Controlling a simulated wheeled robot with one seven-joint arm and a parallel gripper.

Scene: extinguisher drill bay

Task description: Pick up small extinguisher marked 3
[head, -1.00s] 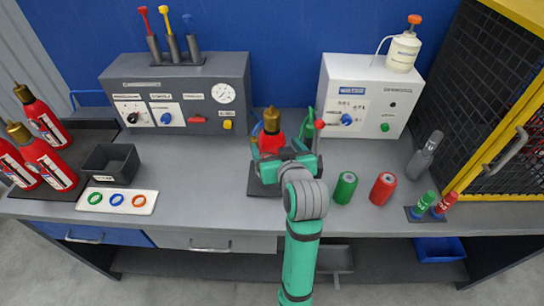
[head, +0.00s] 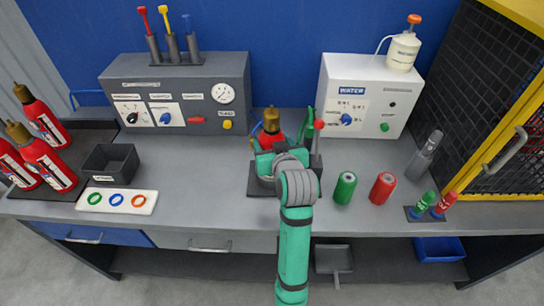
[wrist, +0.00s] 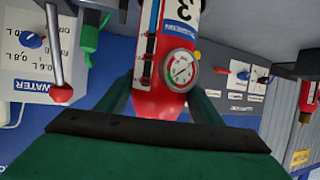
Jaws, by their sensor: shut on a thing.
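The small extinguisher (head: 271,122) has a red body and a brass top and stands on a dark base plate (head: 257,187) at mid-bench. The wrist view, which is upside down, shows its red body (wrist: 158,100), a white label with a 3 and a round gauge. My green gripper (head: 282,160) is in front of it and hides its lower part in the head view. In the wrist view, the gripper's fingers (wrist: 158,112) lie on both sides of the body, shut on it. I cannot tell whether its bottom touches the plate.
A red-knobbed lever (head: 319,126) stands close right of the gripper. Green (head: 345,187) and red (head: 383,187) cans are to the right. Larger extinguishers (head: 48,163) stand at far left. Grey (head: 175,75) and white (head: 368,75) control boxes are behind.

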